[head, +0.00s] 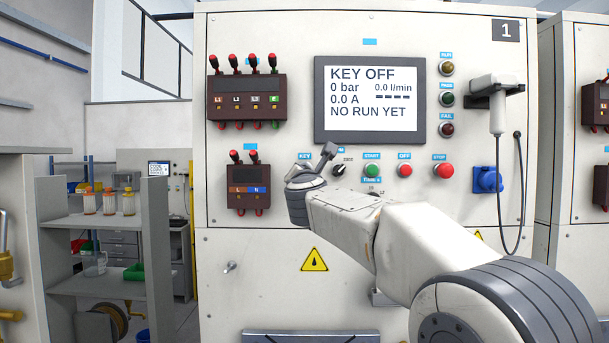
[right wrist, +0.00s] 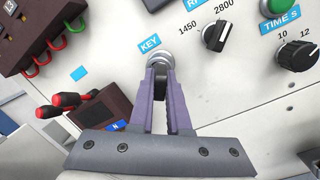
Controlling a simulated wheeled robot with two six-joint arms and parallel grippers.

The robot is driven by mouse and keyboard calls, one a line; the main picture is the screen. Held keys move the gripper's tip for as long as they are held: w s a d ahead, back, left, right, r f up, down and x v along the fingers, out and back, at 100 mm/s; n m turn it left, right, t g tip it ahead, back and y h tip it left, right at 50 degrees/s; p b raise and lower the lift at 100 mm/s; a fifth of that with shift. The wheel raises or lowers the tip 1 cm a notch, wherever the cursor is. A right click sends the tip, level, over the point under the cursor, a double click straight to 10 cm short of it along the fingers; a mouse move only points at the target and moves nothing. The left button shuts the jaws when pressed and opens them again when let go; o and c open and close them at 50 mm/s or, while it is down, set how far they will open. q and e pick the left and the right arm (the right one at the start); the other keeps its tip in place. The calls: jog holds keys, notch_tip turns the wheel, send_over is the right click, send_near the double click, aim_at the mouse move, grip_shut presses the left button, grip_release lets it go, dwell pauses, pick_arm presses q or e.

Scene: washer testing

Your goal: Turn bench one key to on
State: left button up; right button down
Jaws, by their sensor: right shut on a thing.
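The bench marked 1 (head: 272,285) faces me, and its screen (head: 369,100) reads KEY OFF, 0 bar and NO RUN YET. My right gripper (right wrist: 160,70) is shut on the key at the round metal key switch (right wrist: 159,57), just below the blue KEY label (right wrist: 150,43) in the right wrist view. The fingers cover most of the key, so its exact angle is hidden. In the head view my right wrist hides the switch below the KEY label (head: 305,156). My left gripper is not in view.
A speed selector knob (right wrist: 215,35) sits close to the right of the fingers. START (head: 372,170), OFF (head: 405,170) and STOP (head: 443,170) buttons line up further right. A terminal box with red plugs (head: 248,187) stands left of the key.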

jog(key=shift+a+f+m+b, duration=0.1)
jog(key=shift+f+m+b, duration=0.15)
jog(key=shift+m+b, duration=0.85)
jog(key=shift+r+m+h, duration=0.1)
jog(key=shift+m+h, duration=0.2)
jog(key=shift+m, duration=0.4)
jog(key=shift+r, duration=0.15)
jog(key=shift+m+b, duration=0.3)
jog(key=shift+m, duration=0.3)
jog(key=shift+a+m+h+b, duration=0.1)
jog(key=shift+m+h+b, duration=0.25)
jog(key=shift+m, duration=1.15)
jog(key=m+b, duration=0.1)
jog(key=m, duration=0.1)
jog(key=shift+m+h, duration=0.3)
jog(key=shift+h, duration=0.05)
jog(key=shift+m, duration=0.9)
jog(key=c, duration=0.8)
grip_release()
jog(key=shift+r, duration=0.1)
jog(key=shift+a, duration=0.1)
